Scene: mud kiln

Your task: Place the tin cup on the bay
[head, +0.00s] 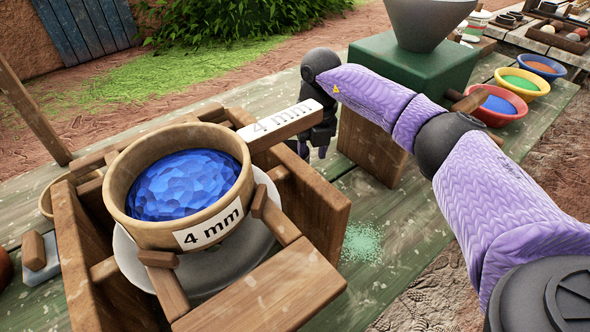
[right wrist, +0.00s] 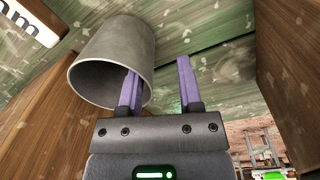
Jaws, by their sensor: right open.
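The tin cup (right wrist: 112,60) is a plain grey metal cup in the right wrist view. It is tilted in that picture, with its open mouth facing my gripper. My right gripper (right wrist: 158,66) is open, and its left finger overlaps the cup's rim and mouth. The other finger is to the right of the cup, clear of it. I cannot tell if the finger is inside the cup or just in front of it. In the head view my right gripper (head: 319,142) is partly hidden behind a sieve handle, and the cup is hidden. I cannot tell which place is the bay.
A sieve (head: 182,230) labelled 4 mm holds blue lumps on a wooden frame (head: 318,180) at left. A green mill (head: 418,72) stands behind my right arm. Red (head: 500,121), yellow (head: 540,93) and blue bowls (head: 541,76) line the right. Green grains (head: 362,243) lie on the tabletop.

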